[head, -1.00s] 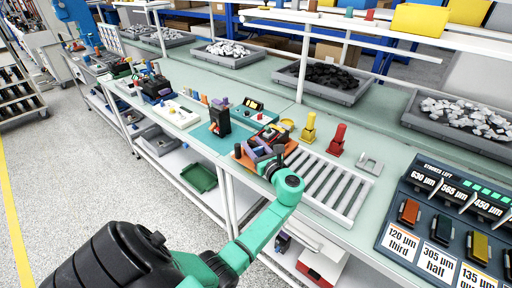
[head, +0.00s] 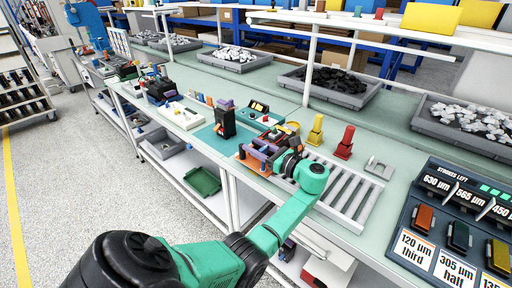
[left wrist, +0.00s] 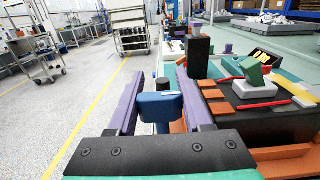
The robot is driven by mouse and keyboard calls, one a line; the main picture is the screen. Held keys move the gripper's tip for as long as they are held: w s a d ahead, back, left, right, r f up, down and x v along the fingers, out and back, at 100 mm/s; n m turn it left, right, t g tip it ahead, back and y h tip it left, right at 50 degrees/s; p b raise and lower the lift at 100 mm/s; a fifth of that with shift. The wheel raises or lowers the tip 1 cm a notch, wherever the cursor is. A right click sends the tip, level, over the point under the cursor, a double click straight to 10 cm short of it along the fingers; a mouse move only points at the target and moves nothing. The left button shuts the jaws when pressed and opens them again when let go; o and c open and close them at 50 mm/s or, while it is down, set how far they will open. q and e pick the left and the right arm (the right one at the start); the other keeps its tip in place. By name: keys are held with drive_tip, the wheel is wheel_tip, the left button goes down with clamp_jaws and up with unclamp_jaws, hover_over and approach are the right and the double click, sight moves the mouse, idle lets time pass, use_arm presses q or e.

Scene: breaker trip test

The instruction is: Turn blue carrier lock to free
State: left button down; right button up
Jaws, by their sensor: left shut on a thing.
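The blue carrier lock (left wrist: 160,106), a blue block with a grey round pin behind it, sits between the purple fingers of my left gripper (left wrist: 160,98) in the left wrist view. The fingers are shut on it. In the head view my left gripper (head: 258,157) is at the orange carrier (head: 245,160) by the bench's front edge, and the lock is hardly visible behind the fingers. A black block with a green knob (left wrist: 256,88) stands to the right of the fingers. My right gripper is not in view.
A roller track (head: 335,190) lies right of the carrier. Yellow (head: 316,130) and red (head: 345,142) posts stand behind it. A dark upright block (head: 225,120) stands left on a teal mat. A label panel (head: 455,215) is far right. Open floor lies left.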

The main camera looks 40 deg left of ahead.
use_arm(q)
drive_tip(key=shift+c, duration=1.6)
unclamp_jaws()
drive_tip(key=shift+a, duration=0.1)
drive_tip(key=d+b, duration=0.3)
drive_tip(key=d, duration=1.1)
drive_tip(key=shift+w+d+b, duration=0.25)
drive_tip(key=shift+d+b, duration=0.05)
drive_tip(key=shift+b, duration=0.1)
drive_tip(key=shift+f, duration=0.1)
